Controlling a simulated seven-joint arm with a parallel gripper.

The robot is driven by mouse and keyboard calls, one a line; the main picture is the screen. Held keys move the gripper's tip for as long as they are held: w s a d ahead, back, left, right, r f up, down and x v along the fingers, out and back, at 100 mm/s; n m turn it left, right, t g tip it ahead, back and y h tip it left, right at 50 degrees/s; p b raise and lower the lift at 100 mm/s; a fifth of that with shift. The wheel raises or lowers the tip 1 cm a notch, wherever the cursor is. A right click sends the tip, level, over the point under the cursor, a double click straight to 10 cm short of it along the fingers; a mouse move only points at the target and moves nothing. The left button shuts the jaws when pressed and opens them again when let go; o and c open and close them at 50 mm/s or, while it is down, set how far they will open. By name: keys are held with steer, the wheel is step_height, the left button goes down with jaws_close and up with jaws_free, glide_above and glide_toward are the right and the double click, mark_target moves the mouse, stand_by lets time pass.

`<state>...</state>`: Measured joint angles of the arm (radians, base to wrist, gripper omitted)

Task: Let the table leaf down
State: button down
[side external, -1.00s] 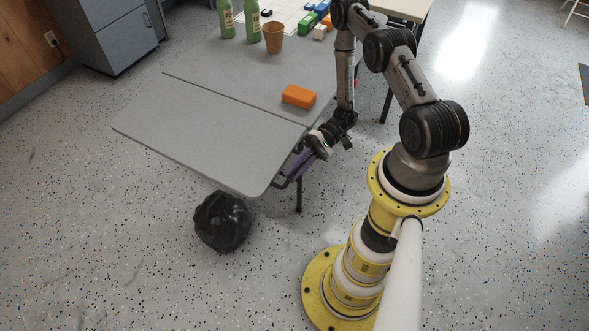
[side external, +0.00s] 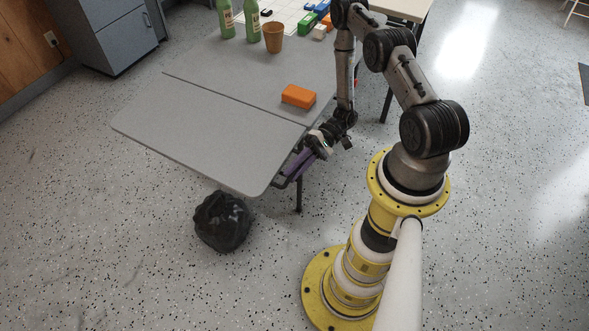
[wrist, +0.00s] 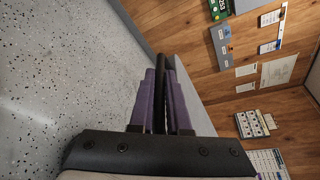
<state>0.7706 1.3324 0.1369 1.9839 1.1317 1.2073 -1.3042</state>
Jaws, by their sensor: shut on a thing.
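The grey table leaf (side external: 195,135) is raised, roughly level with the grey table top (side external: 235,70), with a thin seam between them. My gripper (side external: 291,172) is at the leaf's near right edge, just under it by the seam. Its purple fingers (wrist: 160,100) are shut on a black bar (wrist: 161,75), which stands between them in the wrist view. The bar seems to be part of the support under the leaf; its ends are hidden. The leaf's edge (wrist: 190,95) shows as a grey strip beside the fingers in the wrist view.
A black bag (side external: 221,221) lies on the floor below the leaf's front corner. An orange block (side external: 298,96) sits on the table top near the seam. Green bottles (side external: 252,22) and a brown cup (side external: 273,37) stand farther back. The leaf's surface is clear.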

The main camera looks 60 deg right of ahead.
steer(key=shift+w+f, duration=0.1)
steer(key=shift+w, duration=0.1)
steer(key=d+f+n+h, duration=0.2)
steer(key=d+f+h, duration=0.7)
steer(key=f+h, duration=0.4)
steer(key=shift+d+f+g+h, duration=0.2)
steer(key=shift+d+g+h, duration=0.1)
steer(key=shift+g+h, duration=0.15)
steer(key=shift+w+d, duration=0.1)
stand_by(0.5)
